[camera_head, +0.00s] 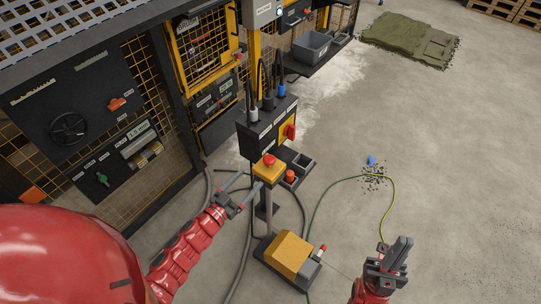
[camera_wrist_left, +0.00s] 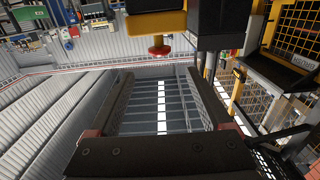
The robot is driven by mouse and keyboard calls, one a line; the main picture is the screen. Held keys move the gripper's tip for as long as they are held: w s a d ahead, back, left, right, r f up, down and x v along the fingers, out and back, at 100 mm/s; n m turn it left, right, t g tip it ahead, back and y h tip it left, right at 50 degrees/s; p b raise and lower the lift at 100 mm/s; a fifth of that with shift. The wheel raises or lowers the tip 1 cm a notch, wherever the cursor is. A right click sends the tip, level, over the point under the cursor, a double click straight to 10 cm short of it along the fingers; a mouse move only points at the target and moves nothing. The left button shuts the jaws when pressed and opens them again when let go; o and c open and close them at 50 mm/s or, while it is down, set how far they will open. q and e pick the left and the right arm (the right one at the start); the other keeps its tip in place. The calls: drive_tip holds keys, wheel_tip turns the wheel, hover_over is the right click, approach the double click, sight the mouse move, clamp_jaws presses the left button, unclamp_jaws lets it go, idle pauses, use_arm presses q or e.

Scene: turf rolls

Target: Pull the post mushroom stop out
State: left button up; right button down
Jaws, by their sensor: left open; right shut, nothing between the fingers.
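The post mushroom stop (camera_head: 269,160) is a red button on top of a yellow box (camera_head: 265,174) on a grey post. In the left wrist view the red button (camera_wrist_left: 159,50) hangs below the yellow box (camera_wrist_left: 155,22), as that picture is turned over. My left gripper (camera_head: 248,184) is open, just left of and below the yellow box. Its two dark fingers (camera_wrist_left: 160,85) show apart with nothing between them; the button appears beyond their tips, apart from them. My right gripper (camera_head: 399,247) is shut and empty, low at the right above the floor.
A dark control box (camera_head: 264,128) with a red switch (camera_head: 291,131) and cables stands behind the stop. A yellow unit (camera_head: 289,254) stands on the floor below. A caged machine panel (camera_head: 70,115) is at left. A green-yellow cable (camera_head: 392,205) crosses open floor at right.

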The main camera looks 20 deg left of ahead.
sight(265, 163)
use_arm(q)
drive_tip(key=p+x, duration=0.2)
drive_tip(key=x, duration=0.9)
drive_tip(key=shift+w, duration=0.3)
drive_tip(key=shift+w+d+f, duration=0.15)
drive_tip(key=shift+w+d, duration=0.1)
drive_tip(key=shift+w, duration=0.1)
clamp_jaws()
